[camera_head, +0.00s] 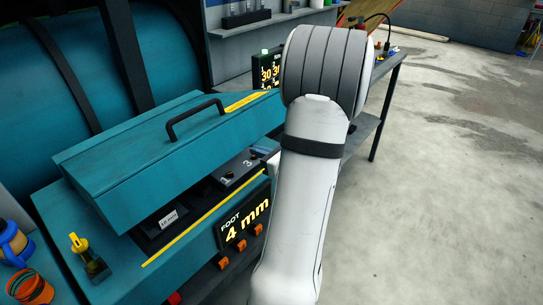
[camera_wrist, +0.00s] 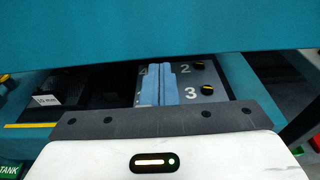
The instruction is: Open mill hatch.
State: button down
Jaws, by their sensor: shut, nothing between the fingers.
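The mill hatch (camera_head: 165,150) is a teal lid with a black handle (camera_head: 195,118) on top. It stands partly raised, with a gap between its front edge and the mill body. Dark compartments show in the gap. In the wrist view the hatch (camera_wrist: 160,35) fills the top of the picture. My gripper (camera_wrist: 157,70) shows there as two light-blue fingers side by side, shut and empty. The fingers reach into the gap below the lid edge; I cannot tell whether they touch the lid. In the head view my arm mostly hides the gripper.
Numbered black knobs (camera_wrist: 207,88) sit inside the opening. A yellow-handled lever (camera_head: 87,258) and coloured rolls (camera_head: 30,287) are at lower left. A workbench stands behind; floor at right is clear.

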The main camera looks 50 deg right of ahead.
aim_at(249, 139)
jog(key=shift+w+a+r+p, duration=0.1)
jog(key=shift+w+r+p, duration=0.1)
jog(key=shift+r, duration=0.6)
jog(key=shift+w+r+p, duration=0.1)
jog(key=shift+w+r, duration=0.05)
jog(key=shift+r, duration=0.65)
